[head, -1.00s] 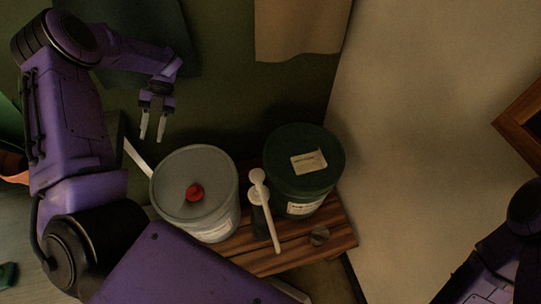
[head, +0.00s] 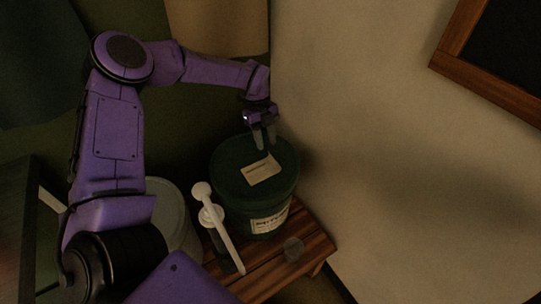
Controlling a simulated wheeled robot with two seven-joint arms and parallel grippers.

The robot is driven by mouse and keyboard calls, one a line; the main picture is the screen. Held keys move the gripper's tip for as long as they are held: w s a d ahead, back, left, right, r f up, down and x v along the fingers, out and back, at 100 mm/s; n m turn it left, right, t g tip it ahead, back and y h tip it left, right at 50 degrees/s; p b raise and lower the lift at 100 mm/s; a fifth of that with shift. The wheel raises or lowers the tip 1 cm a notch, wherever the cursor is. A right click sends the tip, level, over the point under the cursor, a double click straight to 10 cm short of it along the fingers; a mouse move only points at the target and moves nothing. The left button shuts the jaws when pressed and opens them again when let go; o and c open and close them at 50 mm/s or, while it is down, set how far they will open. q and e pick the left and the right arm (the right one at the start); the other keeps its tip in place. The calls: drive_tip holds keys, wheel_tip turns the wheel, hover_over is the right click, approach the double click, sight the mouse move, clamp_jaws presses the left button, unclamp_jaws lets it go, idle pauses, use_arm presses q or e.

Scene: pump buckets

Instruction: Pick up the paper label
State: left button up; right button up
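The paper label (head: 261,170) is a small pale rectangle with a faint dark line of print, lying on the lid of the dark green bucket (head: 228,190). The bucket stands on a slatted wooden table and has a second label (head: 269,221) on its side. My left gripper (head: 264,138) hangs above the back of the lid, just behind the paper label. Its two fingers point down with a gap between them, and nothing shows in the gap. I cannot tell its exact height above the lid. My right gripper is out of view.
A white pump (head: 222,231) stands on the wooden table (head: 270,270) left of the green bucket. A grey-lidded bucket (head: 172,196) is partly hidden behind my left arm. A wall rises on the right.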

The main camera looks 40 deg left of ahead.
sight(273, 158)
use_arm(q)
drive_tip(key=d+f, duration=0.1)
drive_tip(key=f, duration=0.1)
drive_tip(key=d+f+p, duration=0.2)
drive_tip(key=f, duration=0.1)
drive_tip(key=shift+s+d+f, duration=0.1)
drive_tip(key=shift+s+f, duration=0.05)
drive_tip(key=shift+f, duration=0.5)
clamp_jaws()
